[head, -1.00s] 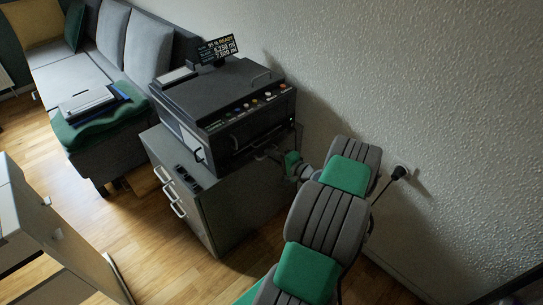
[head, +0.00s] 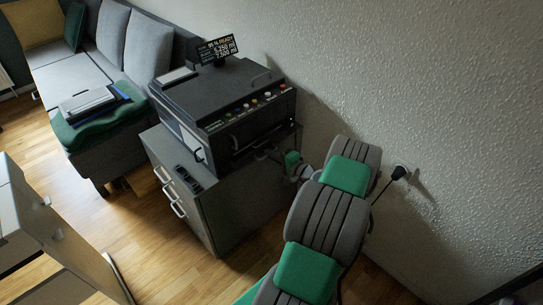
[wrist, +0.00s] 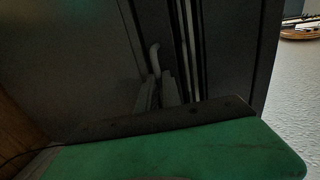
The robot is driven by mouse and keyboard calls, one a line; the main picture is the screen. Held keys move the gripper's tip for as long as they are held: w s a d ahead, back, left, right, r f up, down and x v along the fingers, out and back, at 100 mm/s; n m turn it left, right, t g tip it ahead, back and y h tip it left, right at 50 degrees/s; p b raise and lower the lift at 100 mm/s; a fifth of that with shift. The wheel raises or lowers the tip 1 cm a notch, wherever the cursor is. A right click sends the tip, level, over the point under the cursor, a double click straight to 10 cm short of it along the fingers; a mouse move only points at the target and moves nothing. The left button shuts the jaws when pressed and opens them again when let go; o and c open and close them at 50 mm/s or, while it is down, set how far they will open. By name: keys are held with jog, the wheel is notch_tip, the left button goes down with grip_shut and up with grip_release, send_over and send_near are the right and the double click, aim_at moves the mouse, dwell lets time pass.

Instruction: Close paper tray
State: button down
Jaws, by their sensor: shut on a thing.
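The dark printer (head: 225,105) stands on a grey cabinet. The paper tray (head: 240,152) appears to be in the lower part of its front; how far out it stands is hard to tell in the shadow. My gripper (head: 268,152) is at this front, towards its right end. In the wrist view my gripper (wrist: 160,92) is shut at a thin pale handle (wrist: 155,57) on the dark front. The grip itself is dim and partly hidden by my green wrist part.
The grey cabinet (head: 222,208) has drawers with pale handles on its left face. A sofa (head: 75,75) stands at the left. The wooden floor (head: 160,250) in front is clear.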

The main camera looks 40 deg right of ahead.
dwell(0.3)
jog(key=shift+w+r+b, duration=0.1)
jog(key=shift+w+b, duration=0.4)
jog(key=shift+w, duration=0.7)
jog(key=c, duration=1.6)
grip_release()
jog(key=shift+w+a, duration=0.1)
jog(key=shift+o, duration=0.3)
jog(key=shift+s, duration=0.35)
jog(key=p+v, duration=0.1)
jog(key=v, duration=0.6)
